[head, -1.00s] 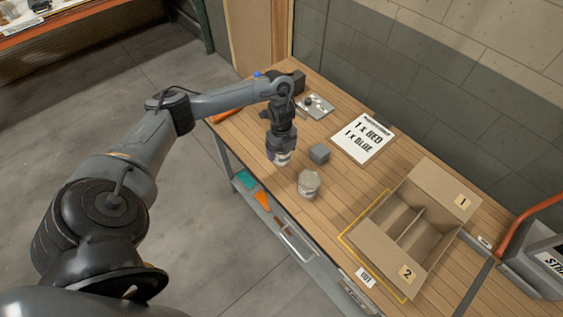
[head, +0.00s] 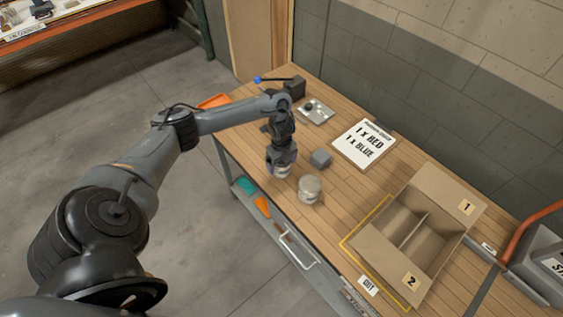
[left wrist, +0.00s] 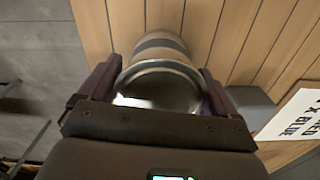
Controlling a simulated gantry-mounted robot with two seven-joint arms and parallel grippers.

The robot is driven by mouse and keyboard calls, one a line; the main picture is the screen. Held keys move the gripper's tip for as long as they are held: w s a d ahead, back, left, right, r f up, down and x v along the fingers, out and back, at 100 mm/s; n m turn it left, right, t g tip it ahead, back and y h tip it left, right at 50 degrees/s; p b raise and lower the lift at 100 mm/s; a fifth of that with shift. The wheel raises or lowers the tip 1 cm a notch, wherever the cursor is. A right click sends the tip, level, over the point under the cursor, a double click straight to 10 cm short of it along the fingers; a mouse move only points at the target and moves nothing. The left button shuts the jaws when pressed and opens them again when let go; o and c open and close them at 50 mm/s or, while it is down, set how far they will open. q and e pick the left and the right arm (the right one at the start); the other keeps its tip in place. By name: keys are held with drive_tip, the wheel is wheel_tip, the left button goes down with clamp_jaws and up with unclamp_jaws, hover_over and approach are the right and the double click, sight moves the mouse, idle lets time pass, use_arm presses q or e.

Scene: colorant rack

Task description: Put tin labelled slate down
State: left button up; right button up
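My left gripper (head: 280,167) points down over the front part of the workbench. Its two fingers stand on either side of a round metal tin (head: 280,172), which also shows between the fingers in the left wrist view (left wrist: 160,90). The gripper hides much of this tin, and no label on it can be read. I cannot tell whether its base touches the wood. A second pale round container (head: 309,188) stands upright on the bench just right of the gripper. My right gripper is not in view.
A grey block (head: 320,158) and an order board (head: 364,145) lie behind and right. A divided cardboard box (head: 377,250) stands farther right. A metal plate (head: 315,112) lies at the back left. Bare wood lies between the pale container and the box.

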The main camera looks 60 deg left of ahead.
use_arm(q)
drive_tip(key=shift+o, duration=0.5)
drive_tip(key=shift+r, duration=0.15)
wheel_tip(320, 180, up, 10)
drive_tip(key=p, duration=0.4)
drive_tip(key=shift+r+p, duration=0.2)
drive_tip(key=shift+p, duration=0.2)
drive_tip(key=shift+r+p, duration=0.4)
drive_tip(key=shift+r, duration=0.45)
